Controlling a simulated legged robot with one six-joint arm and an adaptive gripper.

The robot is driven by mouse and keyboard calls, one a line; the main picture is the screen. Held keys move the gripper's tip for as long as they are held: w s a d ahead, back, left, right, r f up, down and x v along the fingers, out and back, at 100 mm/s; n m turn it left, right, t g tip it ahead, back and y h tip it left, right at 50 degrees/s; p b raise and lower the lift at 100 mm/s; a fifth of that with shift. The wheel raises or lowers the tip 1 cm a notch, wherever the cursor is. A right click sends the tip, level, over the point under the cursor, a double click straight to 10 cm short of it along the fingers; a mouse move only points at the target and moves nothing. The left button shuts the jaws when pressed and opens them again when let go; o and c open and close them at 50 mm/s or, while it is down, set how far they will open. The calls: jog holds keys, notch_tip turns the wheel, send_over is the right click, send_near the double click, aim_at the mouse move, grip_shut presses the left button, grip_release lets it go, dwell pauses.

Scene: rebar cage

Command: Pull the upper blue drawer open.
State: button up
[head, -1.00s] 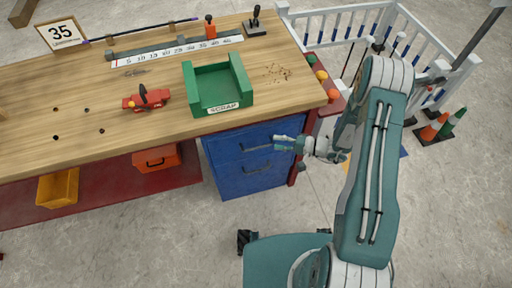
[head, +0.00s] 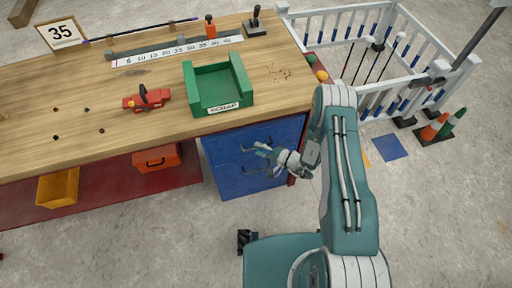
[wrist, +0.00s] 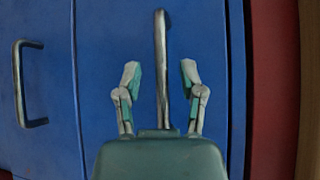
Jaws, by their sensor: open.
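The upper blue drawer (head: 223,151) is shut in the cabinet under the right end of the workbench. My gripper (head: 262,150) is open in front of its face and covers part of its handle in the head view. In the wrist view the upper drawer (wrist: 110,30) is turned sideways. Its metal bar handle (wrist: 161,45) lies between the two spread fingers of my gripper (wrist: 160,73), with a gap on each side. The lower end of the bar is hidden behind the gripper body. The lower drawer's handle (wrist: 21,85) shows at the left.
The wooden workbench top (head: 60,105) overhangs the cabinet. A green scrap tray (head: 240,75) and a red toy-like tool (head: 147,98) stand on it. An orange box (head: 157,158) sits on the red shelf.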

jog(key=shift+x, duration=0.8)
grip_shut()
jog(key=shift+d, duration=0.1)
